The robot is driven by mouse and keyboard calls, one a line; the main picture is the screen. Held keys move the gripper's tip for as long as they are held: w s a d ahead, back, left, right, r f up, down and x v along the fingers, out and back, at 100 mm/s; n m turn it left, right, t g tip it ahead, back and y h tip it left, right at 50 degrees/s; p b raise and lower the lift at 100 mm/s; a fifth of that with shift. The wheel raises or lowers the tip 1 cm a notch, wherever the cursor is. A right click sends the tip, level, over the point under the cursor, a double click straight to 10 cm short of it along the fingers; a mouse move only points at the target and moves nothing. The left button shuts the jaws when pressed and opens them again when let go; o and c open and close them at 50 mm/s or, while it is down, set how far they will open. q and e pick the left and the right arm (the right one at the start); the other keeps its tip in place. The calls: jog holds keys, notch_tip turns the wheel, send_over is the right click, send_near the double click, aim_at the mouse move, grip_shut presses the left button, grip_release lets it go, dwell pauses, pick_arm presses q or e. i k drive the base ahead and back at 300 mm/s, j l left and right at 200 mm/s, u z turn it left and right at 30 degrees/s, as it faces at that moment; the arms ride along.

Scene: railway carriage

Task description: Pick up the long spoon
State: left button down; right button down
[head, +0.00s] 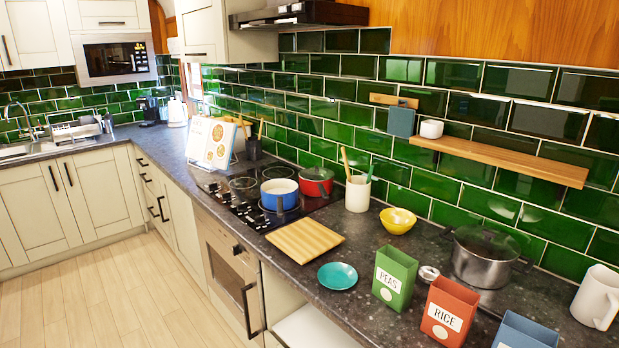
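A white utensil crock (357,195) stands on the dark counter to the right of the hob. Two long handles stick up from it: a wooden one (345,160) leaning left and a pale green one (371,168) leaning right. Their lower ends are hidden inside the crock, so I cannot tell which is a spoon. A dark holder (254,149) behind the cookbook also has thin wooden handles standing in it; their type is too small to tell. Neither of my grippers is in view.
A blue pot (280,196) and a red pot (317,182) stand on the hob. A wooden board (305,240), teal plate (337,276), yellow bowl (398,220), green PEAS box (394,278), red RICE box (449,310) and steel pot (483,262) occupy the counter. The wooden floor (110,300) is clear.

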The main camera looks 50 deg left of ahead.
aim_at(343, 153)
jog(key=u, duration=1.4)
